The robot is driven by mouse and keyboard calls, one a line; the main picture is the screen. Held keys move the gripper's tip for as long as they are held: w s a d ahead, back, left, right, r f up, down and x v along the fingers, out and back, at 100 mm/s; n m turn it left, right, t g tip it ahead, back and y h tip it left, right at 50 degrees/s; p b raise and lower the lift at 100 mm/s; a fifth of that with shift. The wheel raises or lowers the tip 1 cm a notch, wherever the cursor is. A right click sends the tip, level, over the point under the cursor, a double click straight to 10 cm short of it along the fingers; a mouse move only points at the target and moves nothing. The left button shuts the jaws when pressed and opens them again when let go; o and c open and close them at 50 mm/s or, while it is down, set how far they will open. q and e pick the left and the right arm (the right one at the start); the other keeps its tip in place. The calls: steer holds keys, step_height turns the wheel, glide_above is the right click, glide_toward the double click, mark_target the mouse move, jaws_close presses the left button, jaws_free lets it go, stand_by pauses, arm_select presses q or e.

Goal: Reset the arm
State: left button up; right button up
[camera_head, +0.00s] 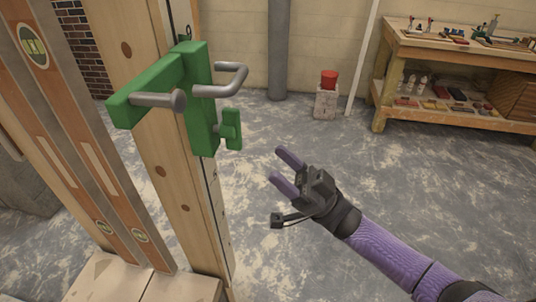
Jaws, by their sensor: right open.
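My right gripper (281,169) is in the middle of the head view at the end of my purple right arm, which comes in from the lower right. Its two purple fingers are apart with nothing between them. It is in the air over the grey floor, to the right of and below a green clamp (201,100) with grey metal bars. The clamp is on an upright wooden post (160,150) and looks apart from the gripper. My left gripper does not show.
Wooden spirit levels (75,150) lean at the left beside the post. A wooden workbench (455,60) with tools stands at the back right. A red object (329,80) sits on a pale block (326,103) near the wall. The floor (420,190) around my right arm is clear.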

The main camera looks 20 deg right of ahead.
stand_by(0.3)
steer(key=w+d+f+m+t+h, duration=0.1)
steer(key=d+f+m+t+h, duration=0.1)
steer(key=f+m+h, duration=0.5)
steer(key=w+d+f+m+t+h, duration=0.1)
steer(key=f+m+h, duration=0.2)
steer(key=f+h, duration=0.8)
steer(key=s+d+f+g+h, duration=0.1)
steer(key=s+f+g, duration=0.25)
steer(key=f, duration=0.55)
steer(key=s+f+g+h, duration=0.15)
steer(key=s+f, duration=0.25)
steer(key=f, duration=0.4)
steer(key=s+f+g, duration=0.4)
steer(key=s, duration=0.6)
steer(key=s+a+f+g+h, duration=0.1)
steer(key=s+f+g, duration=0.3)
steer(key=s, duration=0.6)
steer(key=s+a+f+n+g+h, duration=0.1)
steer(key=s+f+g, duration=0.3)
steer(key=s, duration=0.6)
step_height(320, 180, down, 2)
steer(key=shift+a+g, duration=0.2)
steer(key=shift+g, duration=0.1)
steer(key=shift+h, duration=0.25)
